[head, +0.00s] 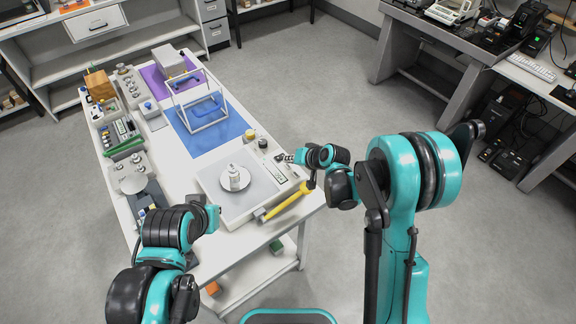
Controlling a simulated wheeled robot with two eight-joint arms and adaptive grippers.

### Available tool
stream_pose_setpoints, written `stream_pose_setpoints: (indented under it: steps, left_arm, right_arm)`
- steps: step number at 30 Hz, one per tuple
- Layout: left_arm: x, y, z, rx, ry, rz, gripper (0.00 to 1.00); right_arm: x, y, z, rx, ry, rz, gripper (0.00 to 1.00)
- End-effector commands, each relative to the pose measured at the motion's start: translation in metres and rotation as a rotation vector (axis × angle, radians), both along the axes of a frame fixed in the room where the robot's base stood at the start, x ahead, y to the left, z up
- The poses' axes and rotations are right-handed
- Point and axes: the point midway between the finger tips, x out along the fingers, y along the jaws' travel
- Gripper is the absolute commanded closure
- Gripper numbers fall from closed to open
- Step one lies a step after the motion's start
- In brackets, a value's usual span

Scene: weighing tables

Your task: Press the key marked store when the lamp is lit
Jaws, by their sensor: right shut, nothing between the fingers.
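A pale bench scale (213,188) with a grey top stands at the near right part of the white table. A white dish (245,184) on it holds a small white bottle (234,173). A control panel with a small display (275,171) runs along the scale's right side. The store key and the lamp are too small to make out, so I cannot tell whether the lamp is lit. My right gripper (283,157) is shut and empty, by the panel's far end; contact cannot be told. My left gripper (213,216) is left of the scale's near corner, its fingers unclear.
A yellow bar-like thing (286,205) lies along the scale's near right edge. Two small jars (250,135) stand behind the scale. A white frame (203,105) stands on a blue mat (235,127). Trays of small items line the table's left side.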

Motion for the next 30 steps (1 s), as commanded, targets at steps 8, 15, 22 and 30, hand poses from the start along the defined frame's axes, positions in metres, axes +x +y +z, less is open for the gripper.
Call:
stream_pose_setpoints:
  steps: [8,15,22,30]
  left_arm:
    - [0.000,0.000,0.000,0.000,0.000,0.000,1.00]
    - [0.000,0.000,0.000,0.000,0.000,0.000,1.00]
    - [0.000,0.000,-0.001,0.000,0.000,0.000,1.00]
    - [0.000,0.000,-0.011,0.000,0.000,0.000,1.00]
  right_arm:
    - [0.000,0.000,0.000,0.000,0.000,0.000,1.00]
    - [0.000,0.000,0.000,0.000,0.000,0.000,1.00]
    - [0.000,0.000,-0.001,0.000,0.000,0.000,1.00]
    - [0.000,0.000,-0.009,0.000,0.000,0.000,1.00]
